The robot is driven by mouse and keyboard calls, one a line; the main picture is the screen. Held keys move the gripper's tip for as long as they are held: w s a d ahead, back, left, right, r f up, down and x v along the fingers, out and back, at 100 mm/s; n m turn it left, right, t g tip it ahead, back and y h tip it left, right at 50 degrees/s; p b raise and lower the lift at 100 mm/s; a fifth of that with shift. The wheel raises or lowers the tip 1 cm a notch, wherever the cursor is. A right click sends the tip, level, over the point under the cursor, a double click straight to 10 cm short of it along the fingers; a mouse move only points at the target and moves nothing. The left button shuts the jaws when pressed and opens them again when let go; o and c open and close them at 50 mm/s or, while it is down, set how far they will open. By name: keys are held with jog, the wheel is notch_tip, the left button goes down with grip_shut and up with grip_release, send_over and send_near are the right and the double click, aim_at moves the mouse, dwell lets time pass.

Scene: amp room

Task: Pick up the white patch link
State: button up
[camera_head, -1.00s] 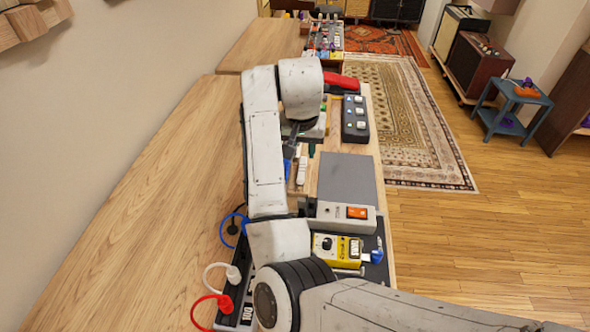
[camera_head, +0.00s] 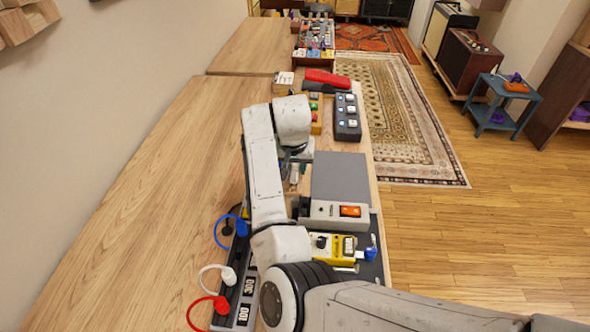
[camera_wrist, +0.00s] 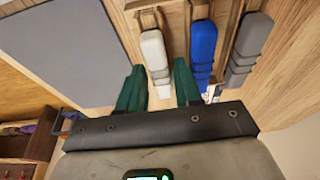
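The white patch link (camera_wrist: 155,55) lies on a wooden rack in the wrist view, left of a blue link (camera_wrist: 203,45) and a dark grey link (camera_wrist: 247,45). My gripper (camera_wrist: 159,84) has its two green fingers spread apart. The near end of the white link shows in the gap between the fingertips, closer to the left one's line than to the rack's right side; I cannot tell whether either finger touches it. In the head view my gripper (camera_head: 295,176) is low over the bench beside the grey box, and my arm hides most of the links.
A grey flat box (camera_head: 340,177) stands right of my gripper, with an orange-switch unit (camera_head: 338,212) and a yellow pedal (camera_head: 333,247) nearer. A black pedal (camera_head: 347,117) and a red pedal (camera_head: 327,78) lie farther back. The bench (camera_head: 150,190) at left is mostly clear.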

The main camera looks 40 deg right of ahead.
jog(key=shift+f, duration=0.25)
dwell(0.6)
grip_shut()
